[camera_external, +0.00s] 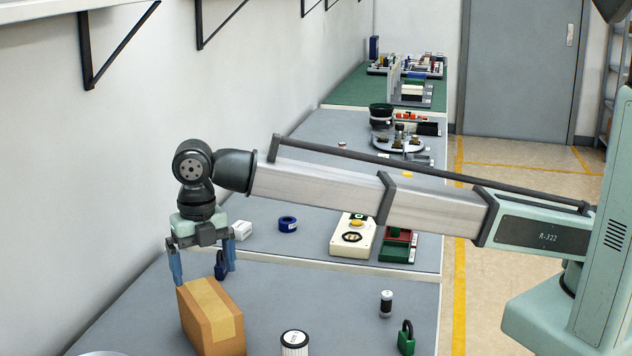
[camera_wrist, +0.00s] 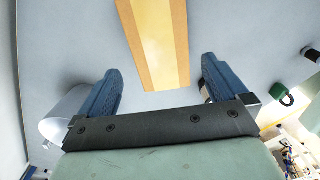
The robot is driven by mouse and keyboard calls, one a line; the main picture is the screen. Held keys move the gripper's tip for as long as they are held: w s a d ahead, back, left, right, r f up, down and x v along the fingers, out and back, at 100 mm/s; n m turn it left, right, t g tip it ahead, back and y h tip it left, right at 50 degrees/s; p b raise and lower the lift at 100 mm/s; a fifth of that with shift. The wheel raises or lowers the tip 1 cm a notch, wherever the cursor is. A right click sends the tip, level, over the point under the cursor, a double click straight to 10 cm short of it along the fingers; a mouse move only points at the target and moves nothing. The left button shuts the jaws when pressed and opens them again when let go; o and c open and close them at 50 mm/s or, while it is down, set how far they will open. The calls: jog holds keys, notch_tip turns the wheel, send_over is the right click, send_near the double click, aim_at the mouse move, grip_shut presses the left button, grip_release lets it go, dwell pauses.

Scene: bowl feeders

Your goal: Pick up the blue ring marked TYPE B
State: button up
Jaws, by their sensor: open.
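A blue ring (camera_external: 287,224) lies on the grey table in the external view, right of and beyond my gripper. Its marking is too small to read, and I cannot make the ring out in the wrist view. My gripper (camera_external: 203,272) is open and points down at a cardboard box (camera_external: 212,318). In the wrist view the box (camera_wrist: 155,45) appears beyond the gap between the two blue fingers of my gripper (camera_wrist: 160,78). Nothing is held. I cannot tell whether the fingers touch the box.
A white box (camera_external: 242,230) is left of the ring; a cream button panel (camera_external: 353,236) and a red-green tray (camera_external: 398,246) are right. A green padlock (camera_external: 405,339) and white-topped cylinder (camera_external: 294,343) stand nearer.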

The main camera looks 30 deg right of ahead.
dwell(0.4)
jog(key=shift+c, duration=1.1)
jog(key=w+d+m, duration=0.1)
jog(key=w+d, duration=0.3)
jog(key=w, duration=0.4)
jog(key=w+d+m, duration=0.1)
jog(key=w+d, duration=0.3)
jog(key=w, duration=0.3)
jog(key=w+d+f+m, duration=0.2)
jog(key=w+d+m, duration=0.3)
jog(key=w+d, duration=0.9)
jog(key=w+d+f+m, duration=0.3)
jog(key=w+d+m, duration=0.1)
jog(key=w+d, duration=1)
jog(key=shift+w+d+f+m, duration=0.3)
jog(key=shift+d+f+m, duration=0.1)
jog(key=shift+d, duration=1.75)
send_over(287, 219)
jog(key=f, duration=0.8)
jog(key=shift+s+a+f, duration=0.15)
jog(key=shift+s+a, duration=0.15)
jog(key=shift+a, duration=0.05)
jog(key=shift+w+d+f, duration=0.1)
jog(key=shift+d+f, duration=0.1)
jog(key=shift+f, duration=1.15)
jog(key=shift+w+d+f, duration=0.1)
jog(key=shift+d+f, duration=0.05)
jog(key=shift+f, duration=1.15)
